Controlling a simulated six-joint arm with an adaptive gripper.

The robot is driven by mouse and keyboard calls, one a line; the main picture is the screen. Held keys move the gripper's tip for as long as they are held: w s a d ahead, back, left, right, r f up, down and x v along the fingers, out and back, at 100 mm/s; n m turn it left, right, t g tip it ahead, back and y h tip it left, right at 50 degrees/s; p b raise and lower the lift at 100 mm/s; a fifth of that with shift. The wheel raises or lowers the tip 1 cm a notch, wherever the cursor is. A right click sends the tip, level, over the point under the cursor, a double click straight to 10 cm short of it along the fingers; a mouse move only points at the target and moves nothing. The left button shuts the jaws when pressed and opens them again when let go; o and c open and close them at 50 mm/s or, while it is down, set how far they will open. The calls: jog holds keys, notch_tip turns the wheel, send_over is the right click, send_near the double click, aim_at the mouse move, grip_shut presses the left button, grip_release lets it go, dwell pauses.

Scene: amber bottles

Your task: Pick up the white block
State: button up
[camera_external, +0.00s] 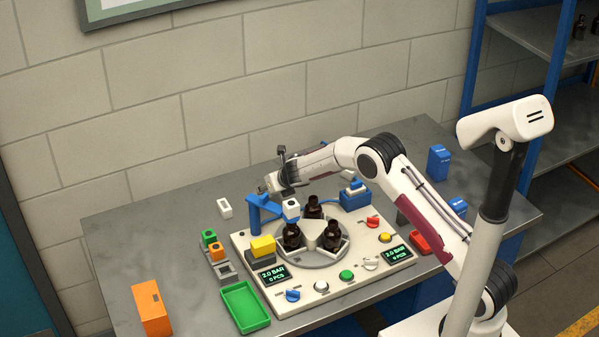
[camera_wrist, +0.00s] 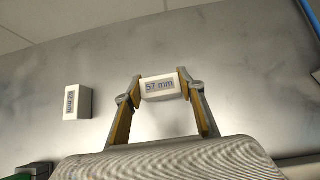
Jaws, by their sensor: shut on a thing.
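My gripper (camera_wrist: 161,88) is shut on a white block (camera_wrist: 159,84) marked "57 mm", with one yellow-lined finger on each side of it. In the outside view my gripper (camera_external: 273,182) is at the back of the table, behind the blue arm of the machine. The held block is hard to make out there. A second white block (camera_wrist: 77,102) with a dark label lies apart, left of my gripper in the wrist view. It also shows in the outside view (camera_external: 225,207). I cannot tell whether the held block touches the table.
A machine base (camera_external: 255,284) with a rotary table holding amber bottles (camera_external: 292,236) stands in front of my gripper. A green tray (camera_external: 245,307), an orange box (camera_external: 152,307) and small coloured blocks (camera_external: 209,238) are at the left. The back left of the table is mostly clear.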

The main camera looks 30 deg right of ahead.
notch_tip(320, 180, up, 16)
jog(key=shift+r, duration=0.15)
dwell(0.8)
dwell(0.6)
jog(key=s+d+r, duration=0.2)
jog(key=s+d, duration=1.6)
jog(key=s, duration=0.1)
jog(key=shift+s, duration=0.35)
jog(key=shift+s, duration=0.15)
